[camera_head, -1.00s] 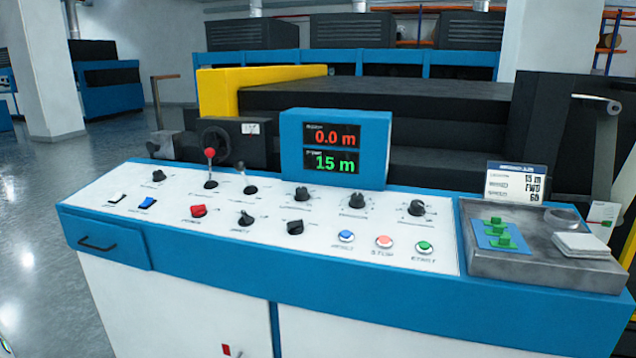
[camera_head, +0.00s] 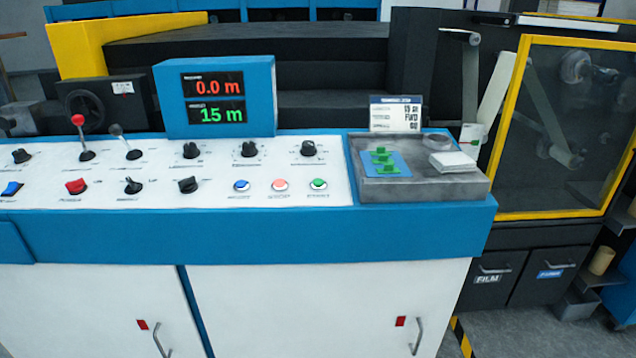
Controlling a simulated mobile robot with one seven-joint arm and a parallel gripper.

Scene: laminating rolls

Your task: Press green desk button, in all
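The green desk button (camera_head: 318,184) is a small round button with a pale ring, at the right end of the row on the white control panel (camera_head: 225,209). A red-pink button (camera_head: 280,185) and a blue button (camera_head: 241,186) sit just left of it. Small labels lie under the buttons, too blurred to read surely. A display (camera_head: 214,98) above the panel reads 0.0 m in red and 15 m in green. My gripper is not in view.
A grey tray (camera_head: 425,190) right of the panel holds green pieces on a blue pad (camera_head: 367,164), white sheets (camera_head: 452,162) and a card (camera_head: 396,114). Knobs and a red-tipped lever (camera_head: 83,125) stand on the panel. A yellow-framed machine (camera_head: 565,215) stands at right.

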